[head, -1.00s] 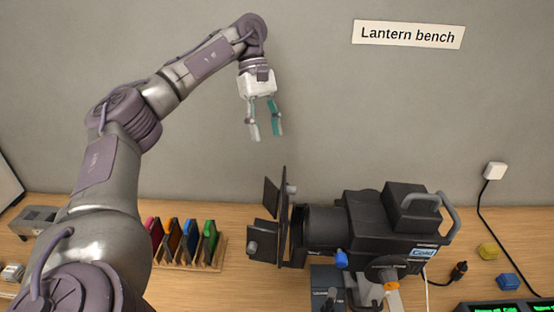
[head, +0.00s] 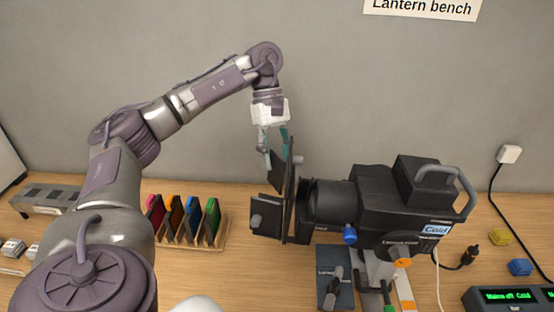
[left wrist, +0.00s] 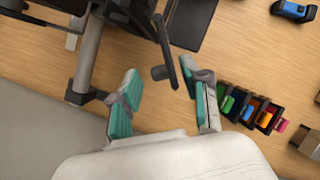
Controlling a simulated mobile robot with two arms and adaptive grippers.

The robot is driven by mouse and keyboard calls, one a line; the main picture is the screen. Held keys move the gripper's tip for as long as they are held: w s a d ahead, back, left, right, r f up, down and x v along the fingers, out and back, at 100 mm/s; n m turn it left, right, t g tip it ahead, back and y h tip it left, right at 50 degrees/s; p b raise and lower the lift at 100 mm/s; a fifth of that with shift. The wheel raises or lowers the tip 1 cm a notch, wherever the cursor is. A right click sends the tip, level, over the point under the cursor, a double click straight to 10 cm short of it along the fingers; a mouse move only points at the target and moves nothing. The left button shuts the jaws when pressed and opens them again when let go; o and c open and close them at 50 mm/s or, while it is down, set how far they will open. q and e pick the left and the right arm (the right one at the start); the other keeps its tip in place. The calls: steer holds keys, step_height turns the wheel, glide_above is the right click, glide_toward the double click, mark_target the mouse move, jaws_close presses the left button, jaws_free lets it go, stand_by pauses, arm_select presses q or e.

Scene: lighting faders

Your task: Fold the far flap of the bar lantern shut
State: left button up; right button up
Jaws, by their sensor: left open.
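The bar lantern (head: 395,215) is a black body lying sideways, its dark flaps at its left end. The far flap (head: 274,178) stands out from the front frame (head: 290,205) at the back, open. The near flap (head: 266,208), with a grey knob, sticks out closer to me. My left gripper (head: 275,149) points down at the far flap, open and empty. In the left wrist view, a dark thin flap (left wrist: 164,42) with a grey knob (left wrist: 160,72) shows between the open fingertips; contact cannot be told. My right gripper is not in view.
A wooden rack (head: 190,241) of coloured filter frames stands left of the lantern. A black cable hangs from the wall plug (head: 510,154) at the right. The wall is close behind.

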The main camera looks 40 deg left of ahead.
arm_select(q)
steer(key=shift+s+d+f, duration=0.1)
steer(key=shift+f, duration=0.2)
jaws_close()
steer(key=shift+r, duration=0.1)
